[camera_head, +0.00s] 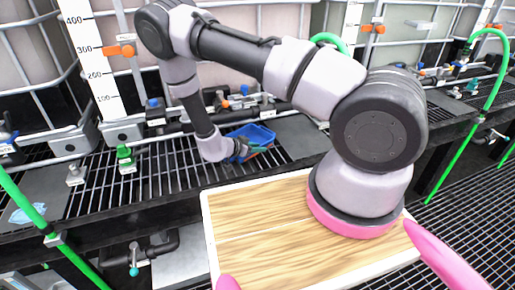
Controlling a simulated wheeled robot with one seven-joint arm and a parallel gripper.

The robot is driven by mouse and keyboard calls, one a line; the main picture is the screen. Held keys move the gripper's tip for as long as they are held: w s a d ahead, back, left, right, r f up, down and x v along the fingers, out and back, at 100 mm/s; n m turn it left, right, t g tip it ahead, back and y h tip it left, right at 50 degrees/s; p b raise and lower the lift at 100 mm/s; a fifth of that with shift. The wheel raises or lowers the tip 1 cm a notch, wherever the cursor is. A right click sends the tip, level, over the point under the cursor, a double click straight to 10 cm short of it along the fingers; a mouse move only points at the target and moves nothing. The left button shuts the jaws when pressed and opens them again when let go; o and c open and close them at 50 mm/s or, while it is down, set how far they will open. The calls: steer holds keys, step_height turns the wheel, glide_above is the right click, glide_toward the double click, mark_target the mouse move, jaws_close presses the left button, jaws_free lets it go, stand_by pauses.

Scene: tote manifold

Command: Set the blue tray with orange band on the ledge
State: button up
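A small blue tray (262,132) is at the middle of the view, over the black slatted ledge (160,178) in front of the big pale tanks. Something thin with orange and green tones shows along its near side; I cannot make out a clear band. My gripper (243,150) is at the tray's near left edge, at the end of my reaching arm. The fingers are small, dark and partly hidden, so I cannot tell whether they grip the tray or only stand beside it. I also cannot tell whether the tray rests on the slats or is held just above them.
Pale tanks in metal cages line the back, with pipes and valves, including a green one (125,157). A green hose (480,115) hangs at the right and another at the left. My wooden-topped deck is in front.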

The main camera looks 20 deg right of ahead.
steer(key=v, duration=1.2)
